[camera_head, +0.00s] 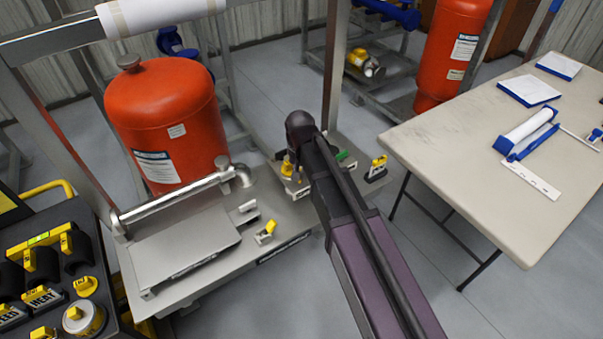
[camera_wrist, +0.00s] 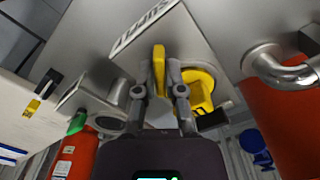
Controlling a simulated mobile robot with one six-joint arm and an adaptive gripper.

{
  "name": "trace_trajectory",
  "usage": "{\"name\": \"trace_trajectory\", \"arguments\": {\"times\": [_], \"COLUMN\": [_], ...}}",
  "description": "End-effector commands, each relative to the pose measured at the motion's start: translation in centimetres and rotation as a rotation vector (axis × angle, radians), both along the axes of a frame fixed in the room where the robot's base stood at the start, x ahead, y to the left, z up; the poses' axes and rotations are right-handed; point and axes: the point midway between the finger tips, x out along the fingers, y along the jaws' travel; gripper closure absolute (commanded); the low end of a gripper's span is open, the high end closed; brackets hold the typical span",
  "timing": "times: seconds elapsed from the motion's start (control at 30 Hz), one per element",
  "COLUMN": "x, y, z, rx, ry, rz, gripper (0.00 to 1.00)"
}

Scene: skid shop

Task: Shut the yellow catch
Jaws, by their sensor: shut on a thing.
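In the wrist view, my gripper (camera_wrist: 160,66) has its two fingers closed on either side of a narrow yellow lever (camera_wrist: 159,72), apparently the yellow catch. The lever stands in front of a grey block with a lettered plate (camera_wrist: 143,26), whose text appears upside down. A larger rounded yellow part (camera_wrist: 199,92) sits just right of the right finger. In the head view, my dark arm hides the gripper and most of this spot. A small yellow piece (camera_head: 287,167) shows just left of the arm's end. Whether the catch is open or shut cannot be told.
An orange tank (camera_head: 165,125) and a metal pipe (camera_head: 175,198) stand left of the arm. Other yellow-handled fittings stand on the skid (camera_head: 265,232) and right of the arm (camera_head: 377,168). A table (camera_head: 440,135) with papers and tools is at right. Grey floor lies between.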

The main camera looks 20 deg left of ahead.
Motion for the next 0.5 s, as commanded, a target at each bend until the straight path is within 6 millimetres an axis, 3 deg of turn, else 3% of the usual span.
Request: {"name": "trace_trajectory", "arguments": {"times": [0.5], "x": [-0.2], "y": [-0.04], "z": [-0.04], "rx": [-0.001], "ry": [0.004], "rz": [0.269], "gripper": [1.0]}}
